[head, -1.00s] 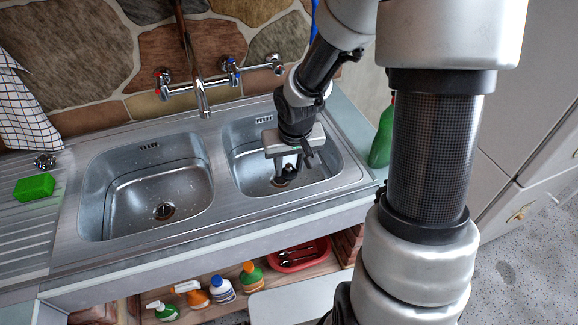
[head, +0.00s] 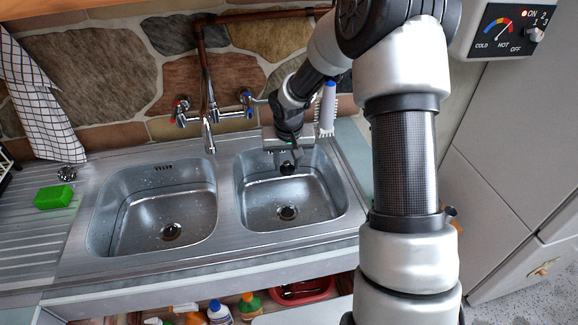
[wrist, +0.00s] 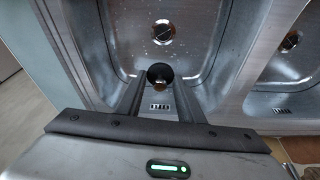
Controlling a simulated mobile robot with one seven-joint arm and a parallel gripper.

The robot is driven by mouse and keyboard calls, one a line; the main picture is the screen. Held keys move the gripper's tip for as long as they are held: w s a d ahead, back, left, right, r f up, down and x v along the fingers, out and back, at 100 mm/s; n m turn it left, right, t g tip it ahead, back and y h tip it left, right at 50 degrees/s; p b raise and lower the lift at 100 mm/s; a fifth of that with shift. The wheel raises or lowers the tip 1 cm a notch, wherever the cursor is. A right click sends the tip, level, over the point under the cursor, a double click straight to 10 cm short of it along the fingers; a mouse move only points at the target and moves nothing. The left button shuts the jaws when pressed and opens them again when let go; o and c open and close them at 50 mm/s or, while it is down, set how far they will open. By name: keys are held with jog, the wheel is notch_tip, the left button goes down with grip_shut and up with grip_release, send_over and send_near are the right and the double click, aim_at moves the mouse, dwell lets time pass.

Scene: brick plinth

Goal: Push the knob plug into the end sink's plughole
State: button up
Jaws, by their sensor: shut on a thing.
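My gripper (head: 287,165) is shut on the dark round knob plug (head: 287,169), held above the back part of the right-hand end sink (head: 305,225). In the wrist view the plug (wrist: 160,73) sits between the two fingertips of my gripper (wrist: 160,82), its black round face showing. The end sink's plughole (head: 288,212) is uncovered and in plain view on the sink floor, forward of the plug in the head view. In the wrist view the plughole (wrist: 163,32) lies above the plug, clearly apart from it.
The other sink (head: 155,210) is at left with its own drain (head: 171,231). The taps (head: 210,115) stand at the back between the sinks. A brush (head: 327,108) stands behind my gripper. Green soap (head: 54,197) lies on the drainboard. Bottles (head: 220,311) sit below.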

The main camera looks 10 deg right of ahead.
notch_tip(320, 180, down, 18)
jog(key=b, duration=1.2)
jog(key=shift+f+b, duration=0.15)
jog(key=shift+b, duration=0.2)
jog(key=shift+f+b, duration=0.6)
jog(key=shift+f, duration=0.05)
jog(key=shift+f+b, duration=0.4)
jog(key=shift+b, duration=0.15)
jog(key=o, duration=1.1)
jog(key=shift+o, duration=0.2)
jog(key=p+v, duration=0.3)
jog(key=v, duration=1.4)
jog(key=shift+r, duration=0.35)
